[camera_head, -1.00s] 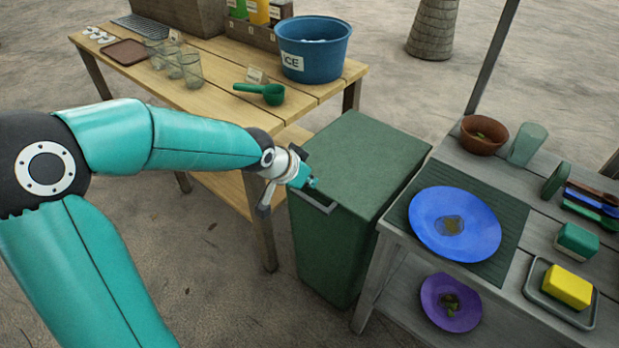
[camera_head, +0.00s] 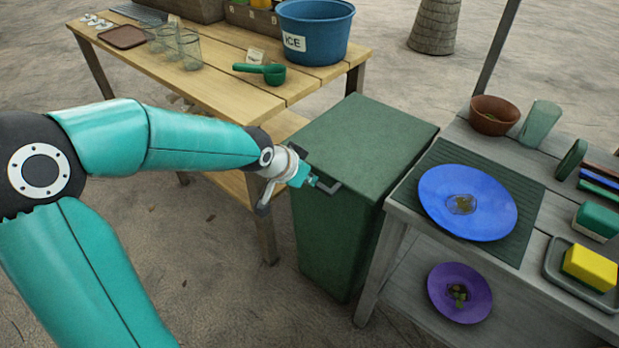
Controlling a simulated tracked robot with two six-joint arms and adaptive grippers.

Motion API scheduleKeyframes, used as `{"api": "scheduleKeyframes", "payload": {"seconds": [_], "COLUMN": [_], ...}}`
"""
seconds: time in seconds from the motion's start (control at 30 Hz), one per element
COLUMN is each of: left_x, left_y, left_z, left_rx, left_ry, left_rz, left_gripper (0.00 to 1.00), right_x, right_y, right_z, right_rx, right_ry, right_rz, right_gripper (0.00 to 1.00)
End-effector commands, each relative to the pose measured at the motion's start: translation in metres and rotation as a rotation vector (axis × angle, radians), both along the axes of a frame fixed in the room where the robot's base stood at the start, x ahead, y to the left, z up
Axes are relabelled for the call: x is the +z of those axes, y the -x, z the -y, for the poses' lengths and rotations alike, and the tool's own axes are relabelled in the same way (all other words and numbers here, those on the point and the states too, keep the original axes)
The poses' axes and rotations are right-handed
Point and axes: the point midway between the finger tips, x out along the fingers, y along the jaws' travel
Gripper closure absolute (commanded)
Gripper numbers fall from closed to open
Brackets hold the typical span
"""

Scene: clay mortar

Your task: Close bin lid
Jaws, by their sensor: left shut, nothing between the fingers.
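The green bin (camera_head: 335,225) stands on the sandy ground between the wooden table and the grey counter. Its green lid (camera_head: 360,145) lies flat across the top and looks shut. A dark handle (camera_head: 328,187) shows at the lid's front left edge. My left gripper (camera_head: 314,181) is at this handle, its fingers closed with nothing between them. I cannot tell whether the fingertips touch the handle. My right gripper is not in view.
The wooden table (camera_head: 215,75) at the back left carries a blue ice bucket (camera_head: 315,35), a green scoop (camera_head: 262,72) and glasses. The grey counter (camera_head: 530,262) on the right holds a blue plate (camera_head: 450,215), with a purple plate (camera_head: 445,300) on its lower shelf.

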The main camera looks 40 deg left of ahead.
Motion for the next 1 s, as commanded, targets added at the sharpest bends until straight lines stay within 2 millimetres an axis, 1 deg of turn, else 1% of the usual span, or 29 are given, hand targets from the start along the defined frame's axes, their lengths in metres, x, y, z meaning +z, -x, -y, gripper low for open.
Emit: {"api": "scheduleKeyframes", "payload": {"seconds": [0.03, 0.17, 0.27, 0.43, 0.47, 0.5, 0.7, 0.8, 1.0], "left_x": [-0.012, -0.005, 0.008, 0.045, 0.05, 0.055, 0.086, 0.098, 0.11], "left_y": [0.006, 0.006, 0.005, 0.003, 0.006, 0.014, 0.045, 0.057, 0.071], "left_z": [0.002, 0.002, 0.003, 0.003, 0.003, 0.001, -0.002, -0.002, -0.003], "left_rx": [-0.004, -0.004, -0.004, -0.004, -0.002, 0.0, 0.002, 0.0, -0.002], "left_ry": [0.004, 0.003, 0.002, -0.001, -0.002, -0.002, -0.002, -0.002, -0.001], "left_rz": [-0.032, -0.03, -0.024, -0.003, 0.0, 0.002, 0.006, 0.006, 0.003], "left_gripper": [1.0, 1.0, 1.0, 1.0, 1.0, 1.0, 1.0, 1.0, 1.0], "right_x": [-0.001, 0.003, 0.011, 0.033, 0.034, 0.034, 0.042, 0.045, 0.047], "right_y": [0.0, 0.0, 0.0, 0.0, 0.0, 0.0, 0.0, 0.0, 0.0], "right_z": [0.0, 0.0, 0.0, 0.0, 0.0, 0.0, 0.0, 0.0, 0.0], "right_rx": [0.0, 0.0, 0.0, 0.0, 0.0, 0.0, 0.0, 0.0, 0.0], "right_ry": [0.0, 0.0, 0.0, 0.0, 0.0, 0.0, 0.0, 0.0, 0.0], "right_rz": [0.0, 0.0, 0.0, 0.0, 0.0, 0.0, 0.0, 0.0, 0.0], "right_gripper": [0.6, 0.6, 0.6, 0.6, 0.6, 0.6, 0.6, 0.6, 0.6]}}
